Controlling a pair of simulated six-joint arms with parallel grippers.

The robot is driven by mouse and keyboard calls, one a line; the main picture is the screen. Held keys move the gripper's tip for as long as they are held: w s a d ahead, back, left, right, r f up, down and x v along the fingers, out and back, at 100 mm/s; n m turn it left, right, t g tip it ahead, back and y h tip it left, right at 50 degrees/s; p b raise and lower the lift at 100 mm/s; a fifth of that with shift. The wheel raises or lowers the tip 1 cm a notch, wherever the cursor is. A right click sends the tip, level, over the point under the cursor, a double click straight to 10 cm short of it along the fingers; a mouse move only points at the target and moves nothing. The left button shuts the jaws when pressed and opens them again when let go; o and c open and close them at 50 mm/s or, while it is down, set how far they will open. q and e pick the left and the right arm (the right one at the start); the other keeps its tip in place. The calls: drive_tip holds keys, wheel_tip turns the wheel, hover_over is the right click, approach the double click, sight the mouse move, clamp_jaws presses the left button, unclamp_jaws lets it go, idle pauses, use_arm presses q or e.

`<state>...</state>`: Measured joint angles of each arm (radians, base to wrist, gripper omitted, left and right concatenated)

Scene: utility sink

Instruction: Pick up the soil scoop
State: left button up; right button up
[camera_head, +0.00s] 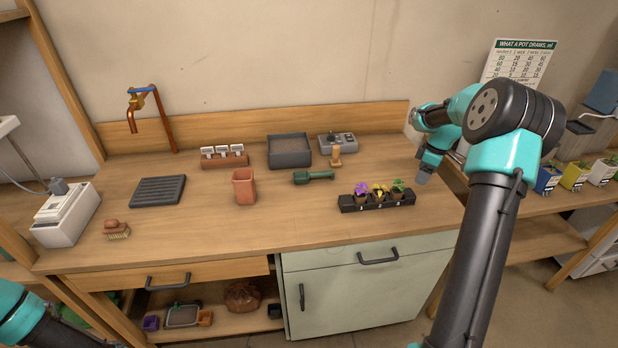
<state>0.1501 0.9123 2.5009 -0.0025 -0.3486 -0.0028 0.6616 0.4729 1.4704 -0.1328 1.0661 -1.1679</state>
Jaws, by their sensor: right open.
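A green soil scoop (313,177) lies on the wooden worktop near its middle, right of a terracotta pot and in front of a dark tray. My right gripper (423,178) is above the right part of the worktop, to the right of the scoop and apart from it. It is open, and nothing shows between its fingers. Of my left arm only a teal link shows at the lower left corner; its gripper is outside the view.
A black tray of seedlings (347,208) stands between the scoop and the right front edge. The terracotta pot (244,187), dark soil tray (289,151), wooden tool (336,157) and grey device (345,142) surround the scoop. The front middle of the worktop (220,240) is clear.

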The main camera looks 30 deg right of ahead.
drive_tip(key=w+a+r+n, duration=0.2)
drive_tip(key=w+a, duration=0.4)
drive_tip(key=w, duration=0.2)
drive_tip(key=w+a+r+n, duration=0.2)
drive_tip(key=w+a, duration=0.3)
drive_tip(key=w, duration=0.3)
wheel_tip(320, 180, up, 5)
drive_tip(key=n+h, duration=0.2)
drive_tip(key=n, duration=0.2)
hover_over(314, 172)
drive_tip(key=shift+w+a+f, duration=0.15)
drive_tip(key=shift+a+f, duration=0.05)
drive_tip(key=shift+a, duration=0.05)
drive_tip(key=shift+f, duration=0.1)
wheel_tip(314, 172, down, 12)
drive_tip(key=shift+f, duration=0.1)
drive_tip(key=shift+s+d+f, duration=0.1)
drive_tip(key=shift+d+f, duration=0.05)
drive_tip(key=shift+f, duration=1.15)
drive_tip(key=shift+s+d+f, duration=0.1)
drive_tip(key=shift+f, duration=1.15)
